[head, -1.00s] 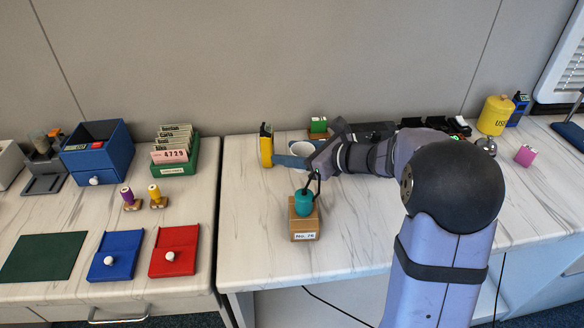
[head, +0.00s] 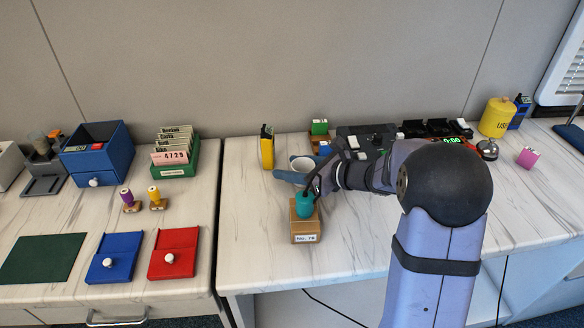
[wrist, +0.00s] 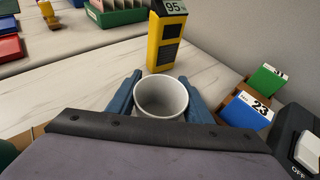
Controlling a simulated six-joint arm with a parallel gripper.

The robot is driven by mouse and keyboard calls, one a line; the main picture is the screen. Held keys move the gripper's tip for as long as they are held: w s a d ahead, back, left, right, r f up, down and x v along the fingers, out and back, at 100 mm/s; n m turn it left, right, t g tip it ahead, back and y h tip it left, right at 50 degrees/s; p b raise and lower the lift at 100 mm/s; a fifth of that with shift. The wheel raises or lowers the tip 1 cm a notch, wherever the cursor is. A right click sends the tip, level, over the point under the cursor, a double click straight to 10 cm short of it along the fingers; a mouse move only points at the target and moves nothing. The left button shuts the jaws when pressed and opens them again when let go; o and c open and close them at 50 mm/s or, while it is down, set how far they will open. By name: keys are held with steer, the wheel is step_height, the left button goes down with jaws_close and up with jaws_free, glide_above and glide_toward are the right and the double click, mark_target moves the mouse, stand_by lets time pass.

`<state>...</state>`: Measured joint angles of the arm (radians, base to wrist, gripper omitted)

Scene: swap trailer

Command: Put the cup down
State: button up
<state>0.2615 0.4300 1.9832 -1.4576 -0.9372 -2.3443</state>
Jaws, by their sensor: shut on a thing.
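A white cup (head: 302,164) is between the blue fingers of my gripper (head: 288,170), towards the back of the right table. In the wrist view the cup (wrist: 161,96) is upright with its open mouth facing up. The fingers of my gripper (wrist: 155,98) are shut on it from both sides, and its inside looks empty. Its base is hidden, so I cannot tell whether it touches the table (head: 250,240).
A yellow device (head: 267,150) stands just left of the cup. A cardboard box with a teal knob (head: 304,208) is in front. Green and blue numbered blocks (wrist: 268,82) are close on the right. Bare table lies to the front left.

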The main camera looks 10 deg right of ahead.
steer(key=shift+f, duration=0.15)
steer(key=o, duration=1.1)
steer(key=shift+r, duration=0.3)
steer(key=v, duration=1.2)
steer(key=shift+p, duration=0.3)
